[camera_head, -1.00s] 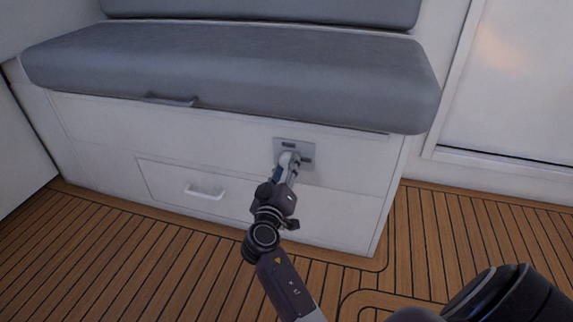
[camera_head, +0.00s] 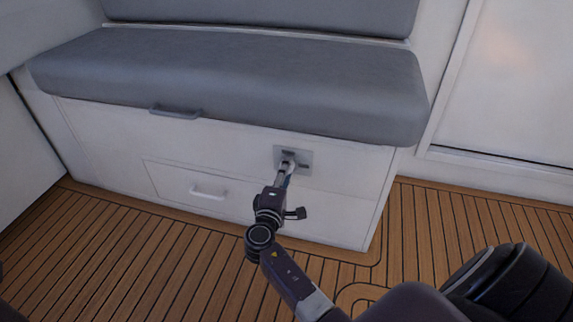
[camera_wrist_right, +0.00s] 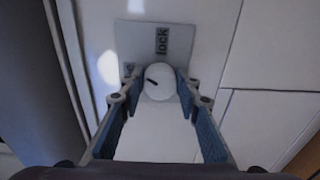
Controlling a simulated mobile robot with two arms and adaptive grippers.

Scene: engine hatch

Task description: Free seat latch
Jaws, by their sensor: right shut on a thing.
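The seat latch is a grey plate (camera_head: 306,157) with a round white knob on the seat box's front panel. In the right wrist view the plate (camera_wrist_right: 180,40) shows the word "lock", and a second label at left is partly hidden. The knob (camera_wrist_right: 158,82) has a short dark mark pointing to its upper left in that view. My right gripper (camera_head: 287,168) is shut on the knob, with a blue-padded finger on each side of it in the right wrist view (camera_wrist_right: 157,88). My left gripper is not in view.
A grey seat cushion (camera_head: 240,85) overhangs the white box, with a grey handle (camera_head: 175,112) at its front edge. A drawer with a white handle (camera_head: 208,192) is left of my right arm. The plank floor (camera_head: 130,250) in front is clear.

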